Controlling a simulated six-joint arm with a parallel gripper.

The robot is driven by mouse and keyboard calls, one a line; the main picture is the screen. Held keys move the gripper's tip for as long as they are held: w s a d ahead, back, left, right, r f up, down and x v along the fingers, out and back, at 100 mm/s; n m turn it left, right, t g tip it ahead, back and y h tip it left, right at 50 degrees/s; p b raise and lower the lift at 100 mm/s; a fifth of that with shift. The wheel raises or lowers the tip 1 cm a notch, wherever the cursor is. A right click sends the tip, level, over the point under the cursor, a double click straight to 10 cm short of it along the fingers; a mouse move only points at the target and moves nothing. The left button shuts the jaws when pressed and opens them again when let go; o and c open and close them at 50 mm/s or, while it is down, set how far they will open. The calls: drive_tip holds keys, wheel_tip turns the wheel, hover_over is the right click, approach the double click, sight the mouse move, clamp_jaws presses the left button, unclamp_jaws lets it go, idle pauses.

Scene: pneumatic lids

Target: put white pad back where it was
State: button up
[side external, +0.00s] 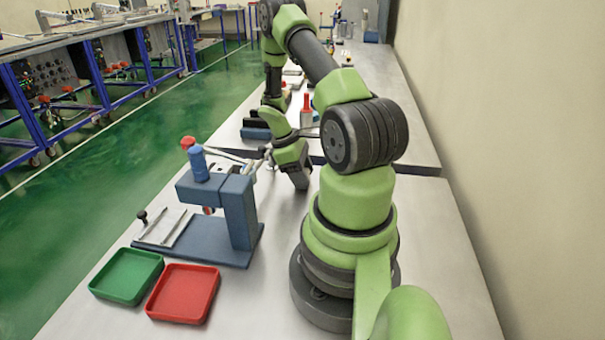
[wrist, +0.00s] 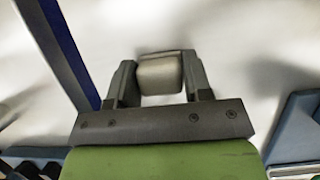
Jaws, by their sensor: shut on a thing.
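The white pad (wrist: 160,74) shows in the wrist view as a pale, rounded block between my two fingers. My gripper (wrist: 159,82) is shut on it, one dark finger at each side. In the side external view my gripper (side external: 300,178) points down over the pale table, behind and to the right of the blue press stand (side external: 240,208). The pad cannot be made out in that view. Whether it touches the table is not clear.
A green tray (side external: 127,276) and a red tray (side external: 183,293) stand at the front left. The press carries a blue cylinder (side external: 198,163). A red-topped bottle (side external: 306,110) stands behind the gripper. The table in front of my base is clear.

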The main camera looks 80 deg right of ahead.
drive_tip(key=shift+f, duration=0.2)
drive_tip(key=o, duration=0.9)
drive_tip(key=w+a+r+t, duration=0.1)
drive_tip(key=w+a+r, duration=0.15)
drive_tip(key=r, duration=0.45)
drive_tip(key=w+a+r+m+t+h, duration=0.1)
drive_tip(key=w+a+r, duration=0.1)
drive_tip(key=w+r, duration=0.3)
drive_tip(key=w+a+r+t, duration=0.1)
drive_tip(key=w+a+r, duration=0.15)
drive_tip(key=r, duration=0.55)
drive_tip(key=s+a+r+m+t+y, duration=0.1)
drive_tip(key=s+a+r+t, duration=0.1)
drive_tip(key=a, duration=0.5)
drive_tip(key=s+a+r+m+t+y, duration=0.1)
drive_tip(key=s+a+r+t, duration=0.1)
drive_tip(key=a+r+t, duration=0.2)
drive_tip(key=s+a+r+m+t+y, duration=0.1)
drive_tip(key=s+a+r+t, duration=0.1)
drive_tip(key=a, duration=0.8)
drive_tip(key=shift+s+a+r+t, duration=0.2)
drive_tip(key=shift+s+r, duration=0.1)
drive_tip(key=shift+r, duration=0.4)
drive_tip(key=shift+s+a+r+t, duration=0.1)
drive_tip(key=shift+s+r+t, duration=0.15)
drive_tip(key=shift+r, duration=0.4)
